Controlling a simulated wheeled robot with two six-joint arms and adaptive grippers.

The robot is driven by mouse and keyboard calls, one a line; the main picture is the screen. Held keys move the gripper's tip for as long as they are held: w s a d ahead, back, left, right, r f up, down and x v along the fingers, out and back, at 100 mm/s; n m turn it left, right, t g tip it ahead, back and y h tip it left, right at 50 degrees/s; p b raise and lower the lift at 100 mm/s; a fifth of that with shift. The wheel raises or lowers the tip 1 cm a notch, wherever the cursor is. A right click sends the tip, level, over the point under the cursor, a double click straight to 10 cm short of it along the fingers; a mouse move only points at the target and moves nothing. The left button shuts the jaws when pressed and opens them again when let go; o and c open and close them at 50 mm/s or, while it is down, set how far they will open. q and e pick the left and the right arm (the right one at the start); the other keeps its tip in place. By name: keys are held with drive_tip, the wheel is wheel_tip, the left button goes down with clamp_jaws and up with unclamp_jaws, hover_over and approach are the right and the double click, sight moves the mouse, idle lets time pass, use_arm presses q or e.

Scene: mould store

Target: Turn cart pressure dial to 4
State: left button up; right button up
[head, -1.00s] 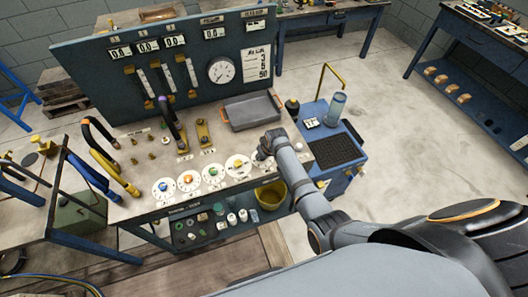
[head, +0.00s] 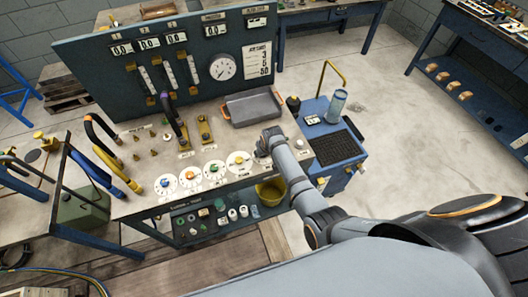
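A row of white round dials runs along the bench's front edge. The knobs I can see are a blue knob (head: 166,183), an orange knob (head: 190,175), a green knob (head: 214,169) and a yellow knob (head: 238,161). My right gripper (head: 264,147) points down over the right end of this row. It largely hides the dial at that end; only a bit of white face shows beside it. I cannot tell whether the fingers touch its knob. The dial labels and numbers are too small to read, so I cannot tell which is the cart pressure dial. My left gripper is not in view.
A blue cart (head: 345,149) with a dark ribbed mat and a clear cylinder (head: 337,106) stands right of the bench. A grey tray (head: 252,107) lies behind the dials. An upright panel (head: 200,90) carries readouts and a gauge. The floor at right is clear.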

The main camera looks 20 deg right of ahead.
drive_tip(key=shift+o, duration=0.5)
drive_tip(key=v, duration=1.2)
